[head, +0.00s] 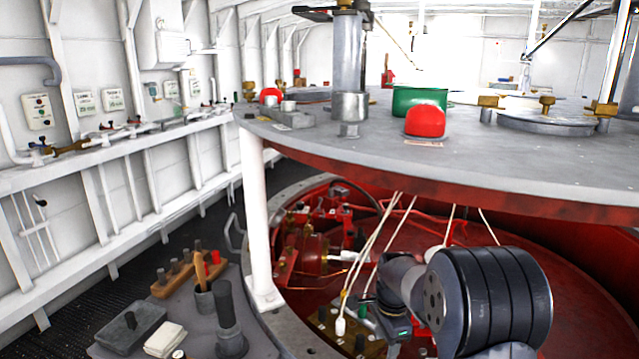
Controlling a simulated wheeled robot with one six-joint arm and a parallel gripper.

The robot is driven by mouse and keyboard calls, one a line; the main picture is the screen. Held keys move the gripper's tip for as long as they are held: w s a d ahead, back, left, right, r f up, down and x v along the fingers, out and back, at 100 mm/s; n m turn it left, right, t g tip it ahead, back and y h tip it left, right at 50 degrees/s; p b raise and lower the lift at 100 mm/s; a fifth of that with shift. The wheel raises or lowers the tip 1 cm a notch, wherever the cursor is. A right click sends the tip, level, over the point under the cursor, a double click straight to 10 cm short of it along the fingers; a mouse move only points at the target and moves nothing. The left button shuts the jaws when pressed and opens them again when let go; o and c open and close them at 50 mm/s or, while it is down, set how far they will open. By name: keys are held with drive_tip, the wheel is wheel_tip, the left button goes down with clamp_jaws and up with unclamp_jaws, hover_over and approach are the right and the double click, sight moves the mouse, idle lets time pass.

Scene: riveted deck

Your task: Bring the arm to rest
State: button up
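My arm is at the lower right of the head view, below the edge of the large round grey deck. A thick dark ribbed joint of it is closest to the camera. A grey link runs behind that joint to the left. What looks like my gripper (393,326) is a dark end part pointing down beyond the joint. Its fingers cannot be made out, and I cannot tell whether it holds anything or touches what lies below.
The riveted deck (490,160) overhangs my arm, with a red dome (426,121) and green bin (408,100) on it. A white post (257,215) stands left. Pale cords (370,255) hang close to my arm. A grey bench (260,335) holds tools at lower left.

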sight(384, 358)
wheel_tip(384, 358, down, 6)
drive_tip(key=shift+r, duration=0.25)
drive_tip(key=shift+w+f, duration=0.1)
drive_tip(key=shift+f, duration=0.1)
drive_tip(key=n+p, duration=0.1)
drive_tip(key=n, duration=0.4)
drive_tip(key=n+p, duration=0.1)
drive_tip(key=n, duration=0.3)
drive_tip(key=shift+r, duration=0.1)
drive_tip(key=n+p, duration=0.1)
drive_tip(key=n, duration=0.3)
drive_tip(key=shift+d+p, duration=0.1)
drive_tip(key=shift+p, duration=0.25)
drive_tip(key=n+p, duration=0.2)
drive_tip(key=n, duration=0.3)
drive_tip(key=shift+g, duration=0.3)
drive_tip(key=shift+r, duration=1.2)
